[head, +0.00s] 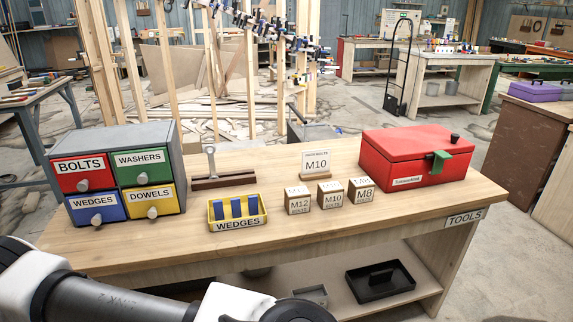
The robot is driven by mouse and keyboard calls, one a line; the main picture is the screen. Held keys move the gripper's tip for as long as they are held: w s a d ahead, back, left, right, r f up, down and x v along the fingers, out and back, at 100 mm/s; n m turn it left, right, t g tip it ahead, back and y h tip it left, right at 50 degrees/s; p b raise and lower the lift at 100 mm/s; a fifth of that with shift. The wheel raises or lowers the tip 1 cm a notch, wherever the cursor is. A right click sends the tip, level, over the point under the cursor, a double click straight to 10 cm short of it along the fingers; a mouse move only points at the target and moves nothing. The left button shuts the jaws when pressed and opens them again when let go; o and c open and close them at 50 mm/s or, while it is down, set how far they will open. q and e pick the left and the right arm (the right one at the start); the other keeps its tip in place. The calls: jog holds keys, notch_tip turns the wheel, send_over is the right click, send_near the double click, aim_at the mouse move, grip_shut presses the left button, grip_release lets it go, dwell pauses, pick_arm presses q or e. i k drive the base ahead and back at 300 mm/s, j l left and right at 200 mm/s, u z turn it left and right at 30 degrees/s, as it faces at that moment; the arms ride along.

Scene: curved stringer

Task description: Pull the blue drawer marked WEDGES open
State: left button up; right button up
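The blue drawer marked WEDGES (84,207) is the lower left of the drawers in a grey cabinet (180,160) at the left end of the workbench. It looks shut, its front level with the other drawer fronts, and its pale round knob (96,218) faces me. Parts of my arm cross the bottom left of the head view, below and in front of the cabinet. Neither gripper shows, and nothing is seen touching the drawer or its knob.
Red BOLTS (84,164), green WASHERS (142,158) and yellow DOWELS (166,196) drawers surround it. A yellow WEDGES tray (262,222) with blue wedges stands to the right. Labelled blocks (330,202) and a red toolbox (400,150) are farther right. Bare wood (130,245) lies before the cabinet.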

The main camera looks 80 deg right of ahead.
aim_at(98, 208)
jog(key=z, duration=2.35)
